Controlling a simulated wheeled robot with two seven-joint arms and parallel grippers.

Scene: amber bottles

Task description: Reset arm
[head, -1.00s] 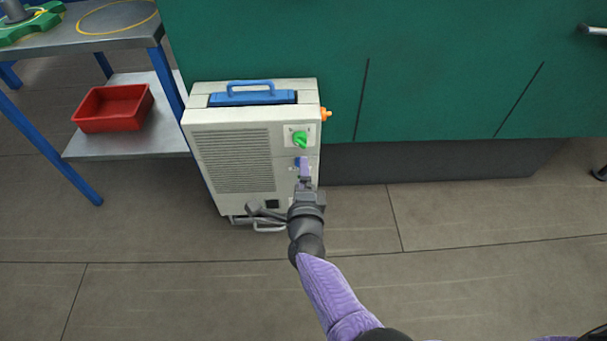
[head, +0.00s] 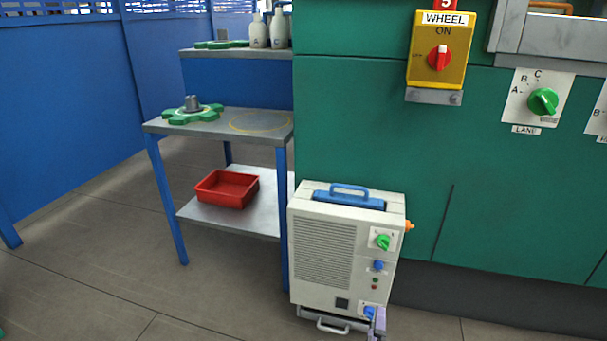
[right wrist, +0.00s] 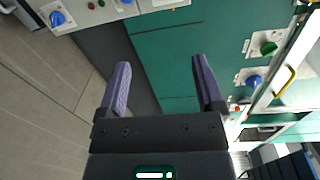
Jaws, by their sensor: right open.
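My right gripper (head: 378,324) shows only as a purple finger tip at the bottom edge of the head view, in front of the lower right corner of the cream unit (head: 322,255). In the right wrist view the two purple fingers of my right gripper (right wrist: 160,62) are wide apart with nothing between them. Beyond them are the green cabinet front (right wrist: 165,45) and the floor. The rest of my right arm is out of the head view. My left gripper is not in view.
The cream unit has a green knob (head: 383,242) and a blue knob (head: 378,265). Left of it stands a table (head: 210,127) with a red tray (head: 227,188) on its lower shelf. A yellow WHEEL switch box (head: 440,50) is on the green cabinet.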

